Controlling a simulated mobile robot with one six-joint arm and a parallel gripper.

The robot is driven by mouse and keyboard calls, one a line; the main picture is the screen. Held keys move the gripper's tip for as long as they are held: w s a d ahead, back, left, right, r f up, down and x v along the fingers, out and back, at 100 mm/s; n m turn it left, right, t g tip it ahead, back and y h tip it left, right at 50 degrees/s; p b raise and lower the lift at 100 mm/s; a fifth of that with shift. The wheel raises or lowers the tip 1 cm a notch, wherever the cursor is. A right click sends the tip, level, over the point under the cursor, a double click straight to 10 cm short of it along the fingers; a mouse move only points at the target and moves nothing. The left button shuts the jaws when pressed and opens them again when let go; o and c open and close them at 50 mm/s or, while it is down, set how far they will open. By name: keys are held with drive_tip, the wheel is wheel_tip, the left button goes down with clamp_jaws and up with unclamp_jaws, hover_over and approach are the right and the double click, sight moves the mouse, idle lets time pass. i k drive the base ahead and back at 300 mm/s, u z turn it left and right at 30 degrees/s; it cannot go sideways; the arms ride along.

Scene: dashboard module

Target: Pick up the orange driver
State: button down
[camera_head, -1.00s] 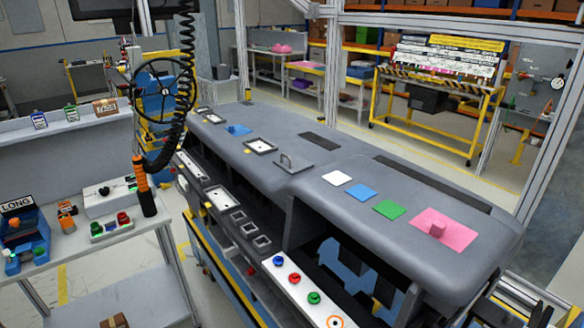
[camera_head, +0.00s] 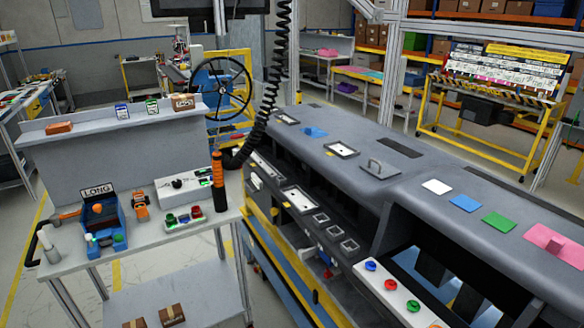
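The orange driver (camera_head: 218,172) hangs upright from a black coiled cord (camera_head: 278,80) in the head view. Its upper part is orange and its lower part is black. It hangs near the right end of the grey workbench (camera_head: 150,246), left of the grey dashboard (camera_head: 340,165). I cannot tell whether its lower end touches the bench. My gripper is not in view.
The bench holds a blue bin (camera_head: 108,228) with a LONG sign, a white box (camera_head: 184,186) and a red-and-green button panel (camera_head: 186,217). A raised shelf (camera_head: 80,134) runs behind. A blue-and-yellow frame (camera_head: 285,270) stands under the dashboard.

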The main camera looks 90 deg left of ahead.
sight(217, 170)
drive_tip(key=u, duration=1.45)
drive_tip(key=k, duration=0.15)
drive_tip(key=u, duration=2.95)
drive_tip(key=k, duration=1.3)
drive_tip(key=z, duration=0.85)
drive_tip(key=i, duration=1)
drive_tip(key=u, duration=0.1)
